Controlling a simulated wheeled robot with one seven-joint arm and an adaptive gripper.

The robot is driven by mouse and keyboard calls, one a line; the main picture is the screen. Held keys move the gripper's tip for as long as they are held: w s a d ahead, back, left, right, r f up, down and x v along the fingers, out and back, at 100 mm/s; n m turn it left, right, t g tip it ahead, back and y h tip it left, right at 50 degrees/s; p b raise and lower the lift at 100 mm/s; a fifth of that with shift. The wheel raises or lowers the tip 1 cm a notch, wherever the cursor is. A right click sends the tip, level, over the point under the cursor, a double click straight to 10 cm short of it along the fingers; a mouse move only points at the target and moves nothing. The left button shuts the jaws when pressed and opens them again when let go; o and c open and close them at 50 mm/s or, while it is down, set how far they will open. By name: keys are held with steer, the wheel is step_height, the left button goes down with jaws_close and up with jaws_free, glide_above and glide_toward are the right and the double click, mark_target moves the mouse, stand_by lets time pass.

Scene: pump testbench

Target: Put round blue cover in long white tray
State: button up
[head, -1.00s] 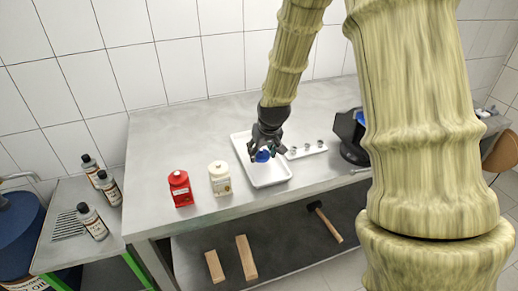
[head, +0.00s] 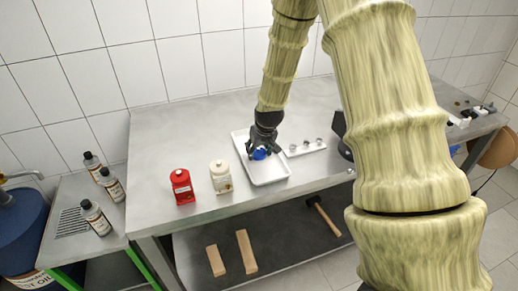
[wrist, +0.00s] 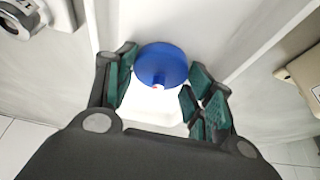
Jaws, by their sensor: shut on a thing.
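The round blue cover (head: 260,154) is held between the fingers of my gripper (head: 263,148), over the long white tray (head: 270,176) on the metal bench. My gripper is shut on the cover. Fingers hide part of the cover in the head view, and I cannot tell whether it touches the tray floor.
A white bottle (head: 220,178) and a red bottle (head: 182,187) stand left of the tray. A white holder with small metal parts (head: 306,147) lies close to its right. A dark device (head: 341,130) farther right is partly hidden by my arm.

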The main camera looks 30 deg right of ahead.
steer(key=shift+f, duration=0.1)
steer(key=o, duration=1.4)
steer(key=shift+b+v, duration=1.15)
steer(key=shift+v, duration=5)
steer(key=shift+s+f, duration=0.1)
steer(key=shift+s, duration=0.05)
